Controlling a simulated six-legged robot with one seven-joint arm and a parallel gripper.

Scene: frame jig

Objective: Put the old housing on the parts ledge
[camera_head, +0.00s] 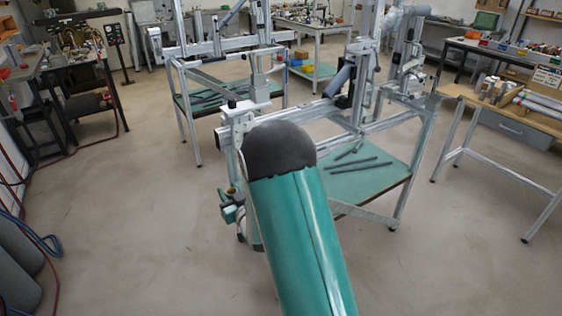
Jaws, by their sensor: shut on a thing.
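A large teal cylinder with a dark rounded end fills the lower middle of the head view; it is a link of my arm. I cannot make out my gripper in this view, nor anything held in it. The old housing cannot be picked out. A small teal and grey fitting (231,207) shows just left of my arm, beside a pale upright; I cannot tell what it is. The parts ledge cannot be identified with certainty. The frame jig (378,122), of pale metal rails and posts, stands behind my arm.
A green lower shelf (384,186) carries several dark bars. A second metal frame bench (190,110) stands behind at left. A wood-topped bench (463,93) with parts is at right. Hoses (30,230) lie at far left. The floor at left and lower right is clear.

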